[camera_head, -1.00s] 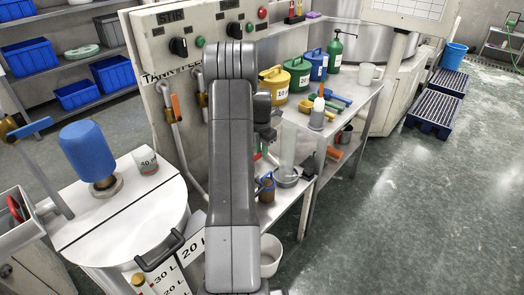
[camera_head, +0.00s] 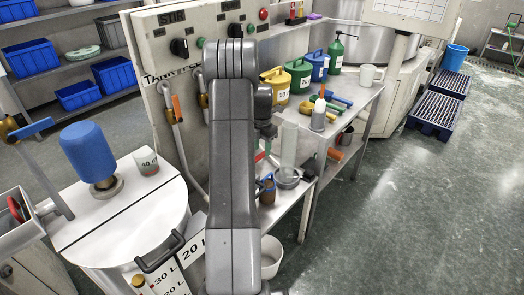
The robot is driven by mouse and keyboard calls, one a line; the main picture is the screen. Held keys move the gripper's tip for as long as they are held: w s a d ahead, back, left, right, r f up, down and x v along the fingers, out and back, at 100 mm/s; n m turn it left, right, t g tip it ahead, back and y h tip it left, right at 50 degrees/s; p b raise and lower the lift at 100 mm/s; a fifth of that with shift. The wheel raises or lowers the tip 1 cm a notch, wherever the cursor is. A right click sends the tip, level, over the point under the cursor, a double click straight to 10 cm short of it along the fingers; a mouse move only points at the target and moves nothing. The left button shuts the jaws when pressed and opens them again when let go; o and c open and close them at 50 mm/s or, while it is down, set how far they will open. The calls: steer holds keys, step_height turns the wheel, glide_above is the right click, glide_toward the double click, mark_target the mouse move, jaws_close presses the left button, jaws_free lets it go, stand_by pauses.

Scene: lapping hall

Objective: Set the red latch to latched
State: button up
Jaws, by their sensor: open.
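I cannot pick out a red latch with certainty. A red round part (camera_head: 15,208) shows in the grey box at the left edge, and a red button (camera_head: 263,14) is on the panel; I cannot tell that either is the latch. My arm rises through the middle of the view and hides part of the panel and bench. My wrist shows just right of the arm's upper part, in front of the bench. My gripper's jaws cannot be made out; they are hidden by or blend with the arm.
A white round-topped tank (camera_head: 125,215) with a blue cylinder (camera_head: 88,152) and a cup (camera_head: 146,162) stands at left. The bench (camera_head: 355,108) at right holds yellow, green and blue cans and tools. A white bucket (camera_head: 270,258) is below.

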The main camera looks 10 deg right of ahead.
mark_target(262, 154)
step_height(262, 154, up, 12)
stand_by(0.3)
steer(key=shift+f, duration=0.15)
step_height(262, 154, down, 14)
steer(key=shift+r, duration=0.15)
stand_by(0.4)
